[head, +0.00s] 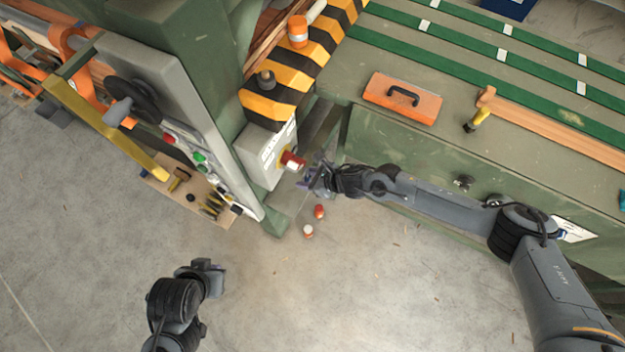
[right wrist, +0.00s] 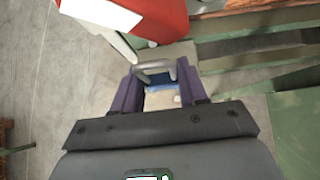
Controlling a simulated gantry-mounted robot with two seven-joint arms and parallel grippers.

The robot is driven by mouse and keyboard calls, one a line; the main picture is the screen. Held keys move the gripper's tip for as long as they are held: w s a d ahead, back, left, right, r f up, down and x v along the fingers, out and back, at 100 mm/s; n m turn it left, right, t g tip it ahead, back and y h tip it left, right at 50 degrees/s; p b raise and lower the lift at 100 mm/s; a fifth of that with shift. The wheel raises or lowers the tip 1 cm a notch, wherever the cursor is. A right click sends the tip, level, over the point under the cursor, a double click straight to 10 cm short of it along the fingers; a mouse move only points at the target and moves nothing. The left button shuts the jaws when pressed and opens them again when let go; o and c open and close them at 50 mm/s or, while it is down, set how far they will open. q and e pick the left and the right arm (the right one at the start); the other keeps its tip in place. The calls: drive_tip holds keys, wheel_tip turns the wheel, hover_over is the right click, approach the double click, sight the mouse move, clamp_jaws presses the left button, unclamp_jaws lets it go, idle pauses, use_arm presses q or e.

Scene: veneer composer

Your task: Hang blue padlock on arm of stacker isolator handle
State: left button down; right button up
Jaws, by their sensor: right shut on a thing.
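The stacker isolator handle (head: 291,161) is red and sticks out from the front of a pale grey box (head: 262,160). A large red part (right wrist: 168,18) fills the top of the right wrist view. My right gripper (head: 312,183) is beside the handle, just to its lower right. It is shut on the padlock, whose grey shackle (right wrist: 155,66) stands up between the purple fingers. Little of the blue body (right wrist: 160,83) shows. The shackle looks apart from the red part. My left gripper (head: 210,272) is low over the floor, away from the handle; its jaw opening is unclear.
A grey control panel (head: 165,105) stands left.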

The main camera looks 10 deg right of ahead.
drive_tip(key=w+a+b, duration=0.1)
drive_tip(key=w+a+f+b, duration=0.1)
drive_tip(key=a+b, duration=0.1)
drive_tip(key=shift+w+a+f, duration=0.15)
drive_tip(key=shift+w+a, duration=0.05)
drive_tip(key=shift+a, duration=0.1)
idle(0.7)
idle(0.4)
